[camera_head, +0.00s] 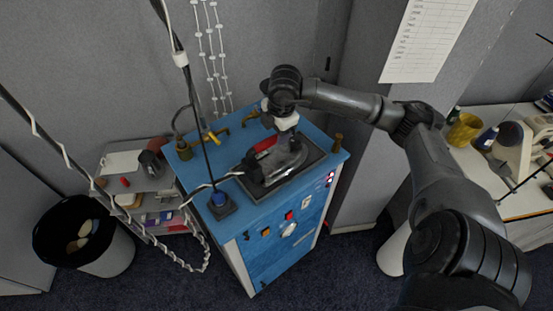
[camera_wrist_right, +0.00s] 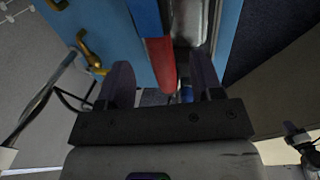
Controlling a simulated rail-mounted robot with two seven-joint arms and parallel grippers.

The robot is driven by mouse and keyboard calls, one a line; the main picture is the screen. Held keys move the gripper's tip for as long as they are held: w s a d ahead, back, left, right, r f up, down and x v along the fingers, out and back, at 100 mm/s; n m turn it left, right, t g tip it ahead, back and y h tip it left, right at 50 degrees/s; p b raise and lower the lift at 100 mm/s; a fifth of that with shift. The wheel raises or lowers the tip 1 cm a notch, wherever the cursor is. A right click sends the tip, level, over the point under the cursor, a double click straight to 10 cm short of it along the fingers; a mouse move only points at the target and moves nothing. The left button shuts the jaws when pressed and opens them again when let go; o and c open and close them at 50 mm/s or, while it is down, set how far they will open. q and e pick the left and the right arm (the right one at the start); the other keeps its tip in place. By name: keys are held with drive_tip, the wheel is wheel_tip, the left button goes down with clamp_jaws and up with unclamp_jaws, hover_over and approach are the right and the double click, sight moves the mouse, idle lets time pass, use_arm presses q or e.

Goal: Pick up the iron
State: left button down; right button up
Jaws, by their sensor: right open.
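The iron (camera_head: 286,161) is grey with a red handle end (camera_head: 264,145) and rests on a dark tray (camera_head: 262,192) on top of a blue cabinet. My right gripper (camera_head: 284,138) is just above the iron, pointing down, and partly hides it. In the right wrist view my open right gripper (camera_wrist_right: 160,75) has the red handle end (camera_wrist_right: 161,62) in the gap between its two fingers. A grey metal part of the iron (camera_wrist_right: 192,22) shows beyond. I cannot tell whether a finger touches the handle. My left gripper is not in view.
The blue cabinet (camera_head: 240,213) has brass fittings (camera_head: 215,136) at its back left and a blue-topped block (camera_head: 220,203) at its front left. Hanging cables cross the left side. A black bin (camera_head: 109,258) and a grey shelf stand left; a cluttered table (camera_head: 517,204) stands right.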

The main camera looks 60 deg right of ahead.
sight(274, 137)
drive_tip(key=f, duration=0.1)
drive_tip(key=f+p, duration=0.2)
drive_tip(key=shift+w+f, duration=0.35)
drive_tip(key=shift+f, duration=0.05)
drive_tip(key=shift+w+d+f, duration=0.15)
drive_tip(key=shift+f, duration=0.55)
clamp_jaws()
drive_tip(key=shift+r, duration=0.15)
